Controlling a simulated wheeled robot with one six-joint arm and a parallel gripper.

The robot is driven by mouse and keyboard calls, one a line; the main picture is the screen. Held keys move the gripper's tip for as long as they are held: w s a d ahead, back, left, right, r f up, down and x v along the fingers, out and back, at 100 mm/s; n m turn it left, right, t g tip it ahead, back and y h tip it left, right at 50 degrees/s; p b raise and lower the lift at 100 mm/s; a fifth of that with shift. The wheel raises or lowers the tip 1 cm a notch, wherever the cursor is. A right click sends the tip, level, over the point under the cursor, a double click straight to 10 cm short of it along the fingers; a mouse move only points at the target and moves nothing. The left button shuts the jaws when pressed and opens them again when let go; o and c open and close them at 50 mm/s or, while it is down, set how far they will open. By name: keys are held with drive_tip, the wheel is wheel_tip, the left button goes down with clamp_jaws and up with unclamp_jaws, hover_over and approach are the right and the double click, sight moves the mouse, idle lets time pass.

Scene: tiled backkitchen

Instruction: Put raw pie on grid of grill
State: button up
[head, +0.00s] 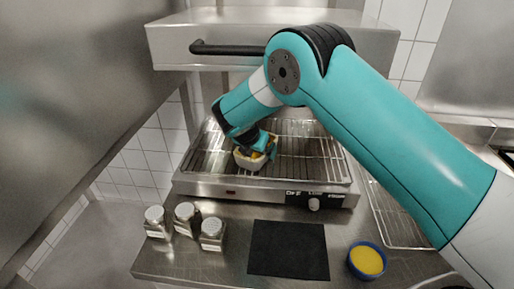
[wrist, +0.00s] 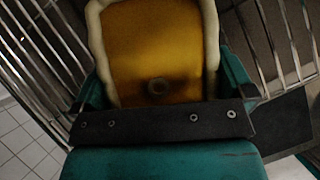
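The raw pie (head: 250,158) is a small pale pastry with a yellow filling, at the front middle of the grill grid (head: 310,158). In the wrist view the pie (wrist: 160,45) fills the upper middle, its pale rim around an orange-yellow filling. My gripper (head: 258,148) reaches down over the pie. Its teal fingers lie on both sides of the pie, seemingly closed against its rim. The pie seems to be at or just above the bars; a small gap cannot be ruled out. The grill (head: 200,185) has a steel front with a knob.
Three shakers (head: 185,220) stand at the counter's front left. A black mat (head: 288,250) and a blue bowl with yellow content (head: 367,260) lie in front of the grill. A steel hood with a black handle (head: 225,49) hangs above the grid. A wire rack (head: 395,215) is at the right.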

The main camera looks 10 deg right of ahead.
drive_tip(key=shift+r, duration=0.2)
drive_tip(key=b+v, duration=0.2)
drive_tip(key=v, duration=1)
drive_tip(key=shift+b, duration=0.35)
drive_tip(key=shift+f, duration=0.1)
